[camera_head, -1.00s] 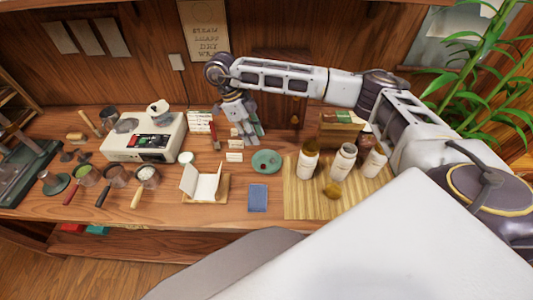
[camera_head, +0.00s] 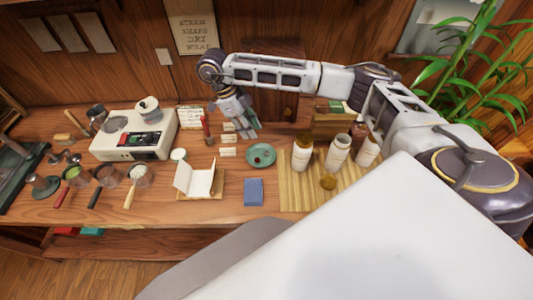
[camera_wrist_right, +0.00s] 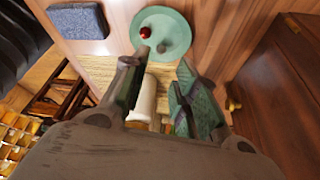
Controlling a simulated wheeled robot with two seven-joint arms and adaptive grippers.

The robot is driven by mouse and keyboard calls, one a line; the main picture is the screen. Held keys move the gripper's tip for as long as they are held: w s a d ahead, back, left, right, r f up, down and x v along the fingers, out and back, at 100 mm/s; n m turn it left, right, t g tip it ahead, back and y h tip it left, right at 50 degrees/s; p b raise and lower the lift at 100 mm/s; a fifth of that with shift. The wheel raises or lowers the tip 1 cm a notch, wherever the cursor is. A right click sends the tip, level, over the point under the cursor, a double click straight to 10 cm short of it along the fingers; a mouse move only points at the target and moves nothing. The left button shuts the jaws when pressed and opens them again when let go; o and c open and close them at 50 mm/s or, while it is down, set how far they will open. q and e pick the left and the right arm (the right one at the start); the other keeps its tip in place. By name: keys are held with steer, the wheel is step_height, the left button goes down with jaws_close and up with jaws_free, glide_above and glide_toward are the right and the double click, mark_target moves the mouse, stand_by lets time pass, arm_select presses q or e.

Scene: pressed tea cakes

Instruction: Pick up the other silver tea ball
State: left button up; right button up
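A round green plate (camera_head: 261,156) lies on the table in the head view, and it also shows in the right wrist view (camera_wrist_right: 172,22). In the wrist view a small red ball (camera_wrist_right: 145,32) and a small dull grey ball (camera_wrist_right: 162,47) sit on it. The grey one may be a silver tea ball; its make is too small to tell. My right gripper (camera_head: 247,131) is above the table just behind and left of the plate. Its fingers are apart in the wrist view (camera_wrist_right: 160,68), with nothing held between them. My left gripper is not in view.
White jars (camera_head: 337,152) stand on a slatted bamboo mat (camera_head: 297,195) right of the plate. A blue block (camera_head: 254,191) and a white folded card (camera_head: 194,179) lie in front. A white scale (camera_head: 128,146) and several handled strainers are left. Small cards stand beside the gripper.

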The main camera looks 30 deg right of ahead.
steer(key=f, duration=0.1)
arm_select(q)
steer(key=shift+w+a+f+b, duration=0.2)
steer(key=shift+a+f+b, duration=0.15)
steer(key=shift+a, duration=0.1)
arm_select(e)
glide_above(266, 154)
steer(key=w+a, duration=0.2)
steer(key=w, duration=0.1)
steer(key=shift+s+d+f, duration=0.1)
steer(key=shift+s+f, duration=0.05)
steer(key=shift+f, duration=2.35)
